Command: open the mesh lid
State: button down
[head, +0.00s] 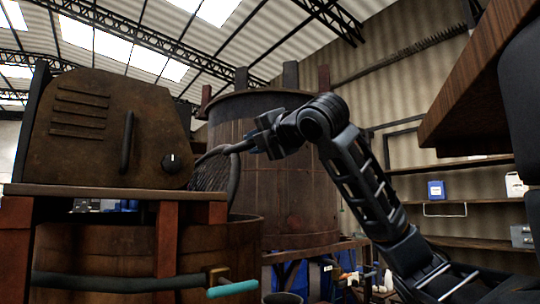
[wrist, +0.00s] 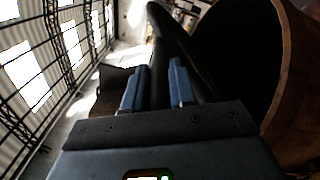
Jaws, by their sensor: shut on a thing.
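The mesh lid (head: 209,174) is dark with a thick curved rim. It stands steeply tilted up above the front vat (head: 232,235), partly hidden behind a rusty box. My gripper (head: 258,143) is at the lid's upper right edge, shut on a dark curved bar there. In the wrist view, the blue fingers of my gripper (wrist: 158,88) lie on both sides of this dark bar (wrist: 160,60). I cannot tell whether the bar is a handle or the rim itself. A round brown vat rim (wrist: 288,60) and dark interior show to the right in the wrist view.
The rusty control box (head: 105,130) with a knob sits on a wooden shelf at left. A pipe with a teal handle (head: 232,289) runs below. A large vat (head: 290,200) stands behind my gripper. Wall shelves (head: 465,200) and a wooden overhang (head: 480,90) are at right.

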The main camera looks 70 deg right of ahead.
jog(key=w+a+r+n, duration=0.1)
jog(key=w+a+n, duration=0.3)
jog(key=a, duration=0.3)
jog(key=shift+w+a+r+n, duration=0.2)
jog(key=shift+r+n, duration=0.2)
jog(key=shift+n, duration=0.3)
jog(key=c, duration=0.9)
grip_release()
jog(key=shift+b+v, duration=0.75)
jog(key=shift+v, duration=3.1)
jog(key=shift+s, duration=0.1)
